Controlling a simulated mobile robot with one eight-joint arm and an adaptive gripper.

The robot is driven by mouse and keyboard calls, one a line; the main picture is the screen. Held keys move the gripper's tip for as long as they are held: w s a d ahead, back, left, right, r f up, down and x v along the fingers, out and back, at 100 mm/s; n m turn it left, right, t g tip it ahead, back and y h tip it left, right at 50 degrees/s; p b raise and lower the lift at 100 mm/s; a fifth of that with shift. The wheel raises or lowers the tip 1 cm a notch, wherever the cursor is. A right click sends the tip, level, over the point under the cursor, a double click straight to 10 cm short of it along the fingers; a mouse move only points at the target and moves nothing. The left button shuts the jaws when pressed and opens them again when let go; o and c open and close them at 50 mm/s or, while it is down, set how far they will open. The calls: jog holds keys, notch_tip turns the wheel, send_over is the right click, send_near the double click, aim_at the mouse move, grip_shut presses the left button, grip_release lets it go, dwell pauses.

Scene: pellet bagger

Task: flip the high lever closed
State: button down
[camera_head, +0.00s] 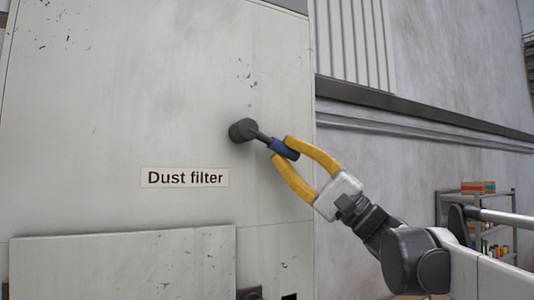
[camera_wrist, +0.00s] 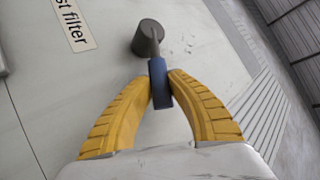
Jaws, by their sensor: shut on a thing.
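The lever has a dark round hub (camera_head: 243,130) on the light grey cabinet front, above and right of the "Dust filter" label (camera_head: 185,178). Its short dark arm ends in a blue handle (camera_head: 284,149). In the head view the lever points right and slightly down from the hub. My gripper (camera_head: 284,149), with yellow fingers, is shut on the blue handle. In the wrist view the blue handle (camera_wrist: 160,84) sits between the two fingertips, with the hub (camera_wrist: 148,38) just beyond it. The fingers hide part of the handle.
A raised panel (camera_head: 120,265) covers the cabinet's lower left. A dark knob-like part (camera_head: 249,293) shows at the bottom edge. A shelf rack with boxes (camera_head: 478,188) stands at the far right. The cabinet face around the lever is clear.

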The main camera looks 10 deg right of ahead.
jog(key=shift+s+a+f+m+t+b, duration=0.15)
jog(key=shift+f+m+t, duration=0.1)
jog(key=shift+m+t, duration=0.25)
jog(key=shift+w+a+f+m+t+b, duration=0.1)
jog(key=shift+f+m+t+b, duration=0.1)
jog(key=shift+m+t, duration=0.3)
jog(key=shift+h, duration=0.4)
jog(key=c, duration=1.2)
grip_release()
jog(key=shift+a, duration=0.1)
jog(key=v, duration=1.2)
jog(key=shift+a+f, duration=0.1)
jog(key=shift+f, duration=0.05)
